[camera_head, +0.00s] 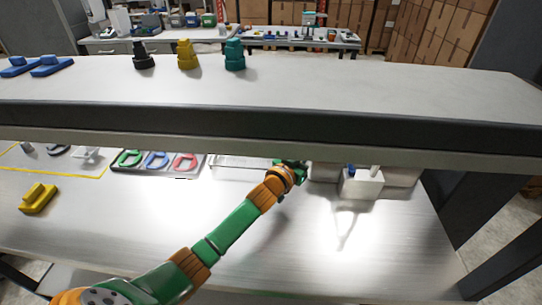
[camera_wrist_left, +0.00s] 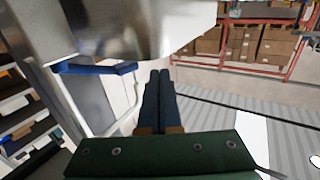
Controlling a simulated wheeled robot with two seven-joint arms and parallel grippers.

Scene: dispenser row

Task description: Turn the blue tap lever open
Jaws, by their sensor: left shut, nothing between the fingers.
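The blue tap lever (camera_wrist_left: 98,68) shows in the left wrist view as a flat bar under a shiny metal body (camera_wrist_left: 140,25). It lies left of my fingertips, with a small gap visible in the picture. My left gripper (camera_wrist_left: 160,73) has its two dark fingers together, with nothing between them. In the head view my left gripper (camera_head: 290,164) is beneath the upper shelf's front edge, which partly hides it. I cannot make out the lever for certain in the head view. My right gripper is in neither view.
The upper shelf (camera_head: 300,90) overhangs the lower worktop (camera_head: 110,225). A white box (camera_head: 361,184) stands right of my gripper. A tray (camera_head: 195,168) with coloured rings and a yellow block (camera_head: 38,198) lie to the left. The front worktop is mostly clear.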

